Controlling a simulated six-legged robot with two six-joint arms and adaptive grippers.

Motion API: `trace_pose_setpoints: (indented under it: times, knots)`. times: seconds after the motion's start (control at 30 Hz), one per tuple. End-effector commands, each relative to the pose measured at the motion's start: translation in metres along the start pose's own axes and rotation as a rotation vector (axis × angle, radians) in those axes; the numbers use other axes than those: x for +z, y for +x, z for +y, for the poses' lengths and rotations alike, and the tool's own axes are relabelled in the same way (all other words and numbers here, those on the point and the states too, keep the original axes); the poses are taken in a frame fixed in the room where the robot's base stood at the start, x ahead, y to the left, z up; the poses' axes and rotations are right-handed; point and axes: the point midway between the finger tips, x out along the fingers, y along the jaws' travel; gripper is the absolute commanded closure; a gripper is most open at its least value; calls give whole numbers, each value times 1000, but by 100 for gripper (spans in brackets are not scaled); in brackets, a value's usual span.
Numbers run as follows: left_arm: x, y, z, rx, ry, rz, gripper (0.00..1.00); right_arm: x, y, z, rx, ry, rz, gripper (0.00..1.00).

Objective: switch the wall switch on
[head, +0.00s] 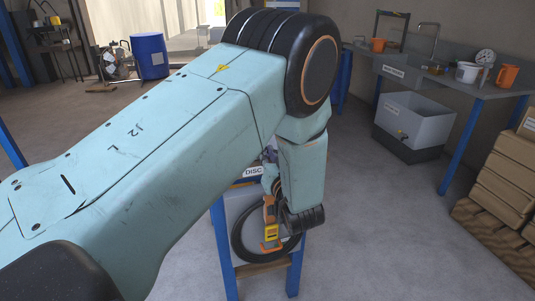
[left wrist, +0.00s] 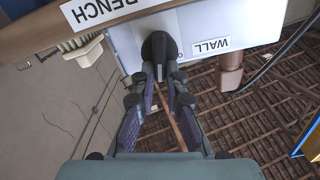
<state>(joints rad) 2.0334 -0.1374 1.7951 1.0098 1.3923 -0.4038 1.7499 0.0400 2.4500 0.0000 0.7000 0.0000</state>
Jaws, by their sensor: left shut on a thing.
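In the left wrist view, a black switch knob (left wrist: 157,46) sits on a pale box (left wrist: 262,20), beside a white label (left wrist: 211,46) reading WALL. My left gripper (left wrist: 166,78) has its fingertips closed on the lower end of this knob. I cannot tell from the picture which position the switch is in. In the head view my left arm reaches across the middle and bends down; its fingers and the switch do not show clearly there. My right gripper is in neither view.
Another label (left wrist: 105,9) reads BENCH, at the upper left of the wrist view. A brown fitting (left wrist: 230,72) and a dark cable are close right of the knob. In the head view a blue-legged stand (head: 225,245) is below my arm, with open floor to its right.

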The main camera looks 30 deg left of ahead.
Motion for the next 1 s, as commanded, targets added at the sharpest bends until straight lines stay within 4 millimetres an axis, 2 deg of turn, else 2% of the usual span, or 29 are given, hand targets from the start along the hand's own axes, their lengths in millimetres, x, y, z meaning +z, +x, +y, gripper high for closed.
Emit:
trace_pose_setpoints:
  times: [0.27,0.63,1.0]
  knots:
    - [-1,0,1,1,67,0,100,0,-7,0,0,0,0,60]
    - [-1,0,6,1,321,-1,100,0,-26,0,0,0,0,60]
    - [2,0,9,1,514,0,100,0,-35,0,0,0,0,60]
